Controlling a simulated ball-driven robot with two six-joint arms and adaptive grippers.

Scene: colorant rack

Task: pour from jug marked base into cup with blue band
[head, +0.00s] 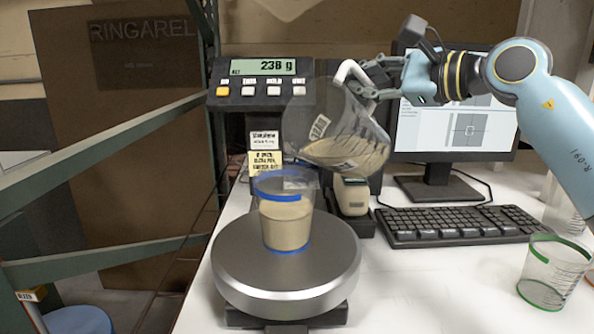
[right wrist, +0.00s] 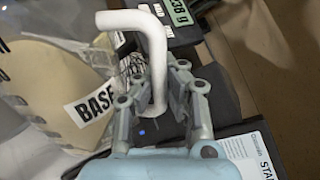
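The clear jug (head: 345,135) holds beige liquid and hangs tilted, its lip down and left over the cup. Its label reads BASE in the right wrist view (right wrist: 95,100). My right gripper (head: 366,82) is shut on the jug's white handle (right wrist: 152,50). The clear cup with the blue band (head: 286,222) stands upright on the round scale plate (head: 285,285). The jug's lip overlaps the cup's rim in the head view; I cannot make out a separate stream. My left gripper is not in view.
The scale display (head: 262,68) reads 238 g. A handheld device (head: 352,196) stands behind the plate. A monitor (head: 455,125) and keyboard (head: 460,224) are at right. A clear cup with a green band (head: 552,272) stands front right. Green rack bars (head: 100,142) cross the left.

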